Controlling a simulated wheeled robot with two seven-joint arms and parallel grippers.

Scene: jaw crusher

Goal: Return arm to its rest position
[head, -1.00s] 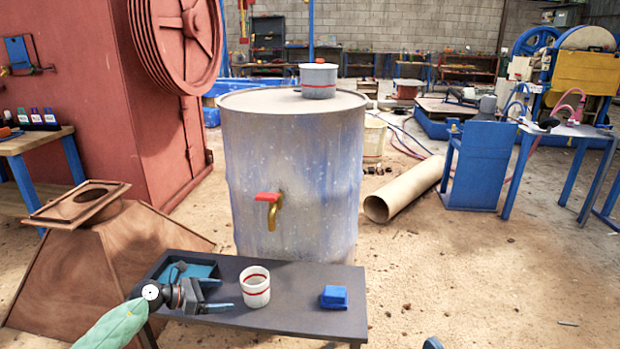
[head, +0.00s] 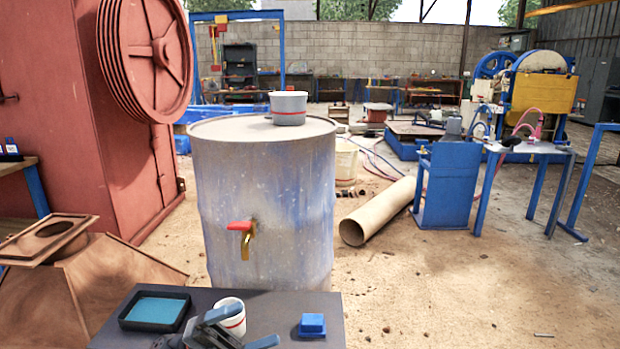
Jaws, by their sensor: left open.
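My left gripper (head: 245,331) is at the bottom edge of the head view, over the front of a small dark table (head: 262,300). Its jaws are open and its arm is mostly out of frame. A white cup with a red band (head: 233,318) stands on the table just behind the gripper, partly hidden by it. I cannot tell whether they touch. A black tray with a teal inside (head: 154,309) lies to the left, and a blue block (head: 312,324) to the right. My right gripper is not in view.
A large drum (head: 265,200) with a red-handled tap (head: 241,230) stands behind the table, a grey pot (head: 288,108) on its lid. A wooden hopper (head: 90,285) is at left. A tan pipe (head: 378,211) lies at right. The floor at right is mostly clear.

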